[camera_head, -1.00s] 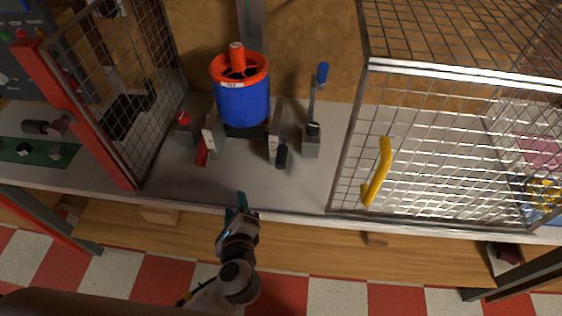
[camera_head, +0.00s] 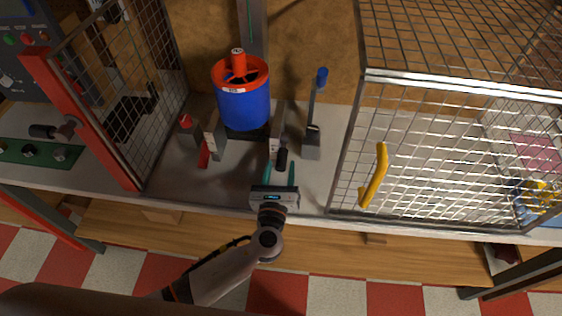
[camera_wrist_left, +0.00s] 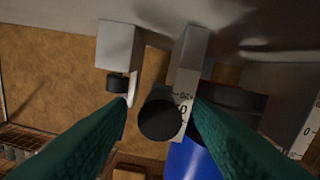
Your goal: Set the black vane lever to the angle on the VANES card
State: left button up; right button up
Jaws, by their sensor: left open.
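The black vane lever (camera_head: 282,157) points toward me at the foot of the pale scale plate (camera_head: 276,138), in front of the blue ducted rotor (camera_head: 243,107). My left gripper (camera_head: 280,171) is open, with its teal fingers reaching toward the lever's two sides. In the left wrist view the lever's round black end (camera_wrist_left: 158,118) lies between the fingers, with space on both sides. The scale plate (camera_wrist_left: 187,75) behind it carries marks and a 0; the lever's exact angle is hard to read. No legible VANES card shows. My right gripper is not in view.
A red lever (camera_head: 204,155) sits left of the rotor. A blue-tipped lever (camera_head: 321,78) stands upright to the right. A red-framed mesh panel (camera_head: 85,120) stands left; a mesh cage with a yellow handle (camera_head: 375,177) stands right. The bench front between them is clear.

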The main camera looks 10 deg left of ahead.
pick_arm(q)
jog(key=shift+w, duration=0.95)
jog(key=shift+c, duration=0.2)
grip_shut()
jog(key=shift+f+b, duration=0.2)
jog(key=shift+b, duration=0.2)
jog(key=f+t+b, duration=0.1)
jog(key=b, duration=0.3)
jog(key=shift+r+b, duration=0.1)
jog(key=shift+b, duration=0.25)
jog(key=shift+r, duration=0.1)
